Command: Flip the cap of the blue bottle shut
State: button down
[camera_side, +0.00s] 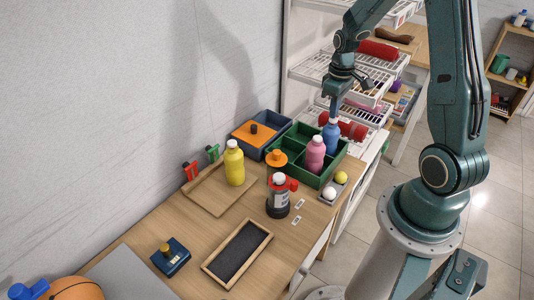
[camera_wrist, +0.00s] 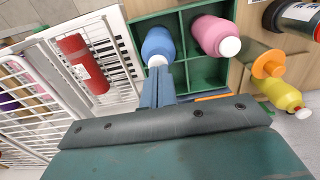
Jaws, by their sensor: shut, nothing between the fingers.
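The blue bottle (camera_side: 331,139) stands upright in a compartment of the green divided crate (camera_side: 300,136). In the wrist view the blue bottle (camera_wrist: 158,42) shows its white cap (camera_wrist: 157,61) toward my fingers. I cannot tell from these frames whether the cap's lid is up or down. My gripper (camera_side: 334,116) points down just above the bottle's top. In the wrist view my gripper (camera_wrist: 157,72) has its fingers together, with nothing between them, and the tips lie right by the cap. Whether they touch it is unclear.
A pink bottle (camera_side: 315,153) stands close beside it in the crate. An orange-topped item (camera_side: 277,158), a dark bottle with red (camera_side: 278,198) and a yellow bottle (camera_side: 235,166) are nearby. A white wire rack (camera_wrist: 112,50) with a red cylinder (camera_wrist: 82,63) is beside the crate.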

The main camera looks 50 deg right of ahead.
jog(key=shift+f, duration=0.25)
jog(key=shift+s+a+f, duration=0.1)
jog(key=shift+f, duration=1.1)
jog(key=shift+r, duration=0.1)
notch_tip(320, 180, up, 15)
jog(key=shift+w+f, duration=0.2)
dwell(0.5)
